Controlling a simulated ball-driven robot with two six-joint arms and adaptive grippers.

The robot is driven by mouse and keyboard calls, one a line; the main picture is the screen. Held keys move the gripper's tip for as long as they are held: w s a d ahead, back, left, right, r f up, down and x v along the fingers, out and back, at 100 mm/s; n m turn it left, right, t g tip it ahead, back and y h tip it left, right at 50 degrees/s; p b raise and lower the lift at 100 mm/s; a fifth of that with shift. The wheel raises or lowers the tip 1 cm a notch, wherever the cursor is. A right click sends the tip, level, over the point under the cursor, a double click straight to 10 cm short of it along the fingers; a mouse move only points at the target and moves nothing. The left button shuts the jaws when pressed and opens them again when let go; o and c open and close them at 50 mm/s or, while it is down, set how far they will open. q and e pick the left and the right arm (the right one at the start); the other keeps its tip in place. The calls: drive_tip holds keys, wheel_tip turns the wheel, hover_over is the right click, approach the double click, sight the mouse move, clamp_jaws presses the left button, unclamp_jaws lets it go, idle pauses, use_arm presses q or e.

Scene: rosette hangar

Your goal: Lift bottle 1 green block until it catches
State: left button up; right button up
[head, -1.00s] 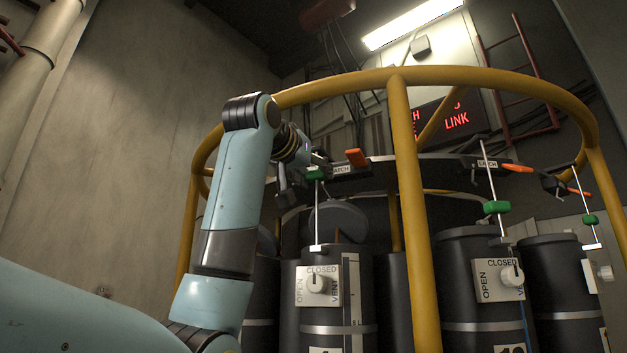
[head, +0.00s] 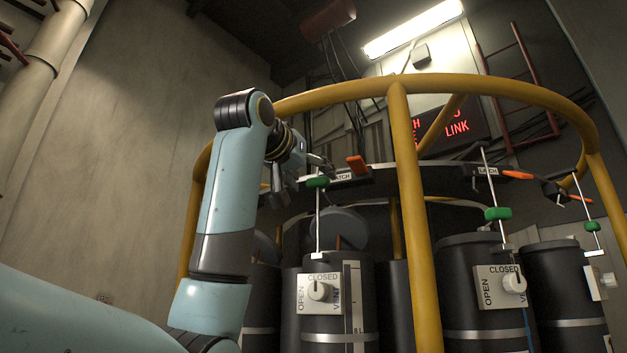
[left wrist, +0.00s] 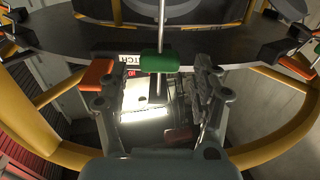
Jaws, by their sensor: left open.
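A green block (head: 318,182) sits on a thin upright rod above the front dark bottle (head: 318,325), just below the rail's LATCH label (head: 343,176). The bottle's number cannot be read. My left gripper (head: 302,178) is open beside the block, at its left in the head view. In the left wrist view, the green block (left wrist: 160,61) shows between and a little beyond the spread fingers of my left gripper (left wrist: 155,82); it looks untouched. An orange tab (head: 357,165) sits on the rail right of the block. My right gripper is out of view.
A yellow guard rail (head: 330,92) with a post (head: 405,200) stands in front of the bottles. Other bottles with rods and green blocks (head: 497,214) stand at the right. A white valve plate (head: 320,293) with a knob is on the front bottle.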

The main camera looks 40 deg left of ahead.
use_arm(q)
drive_tip(key=s+d, duration=0.1)
drive_tip(key=s, duration=0.5)
drive_tip(key=shift+s+d+b, duration=0.15)
drive_tip(key=shift+s+b, duration=0.25)
idle(0.4)
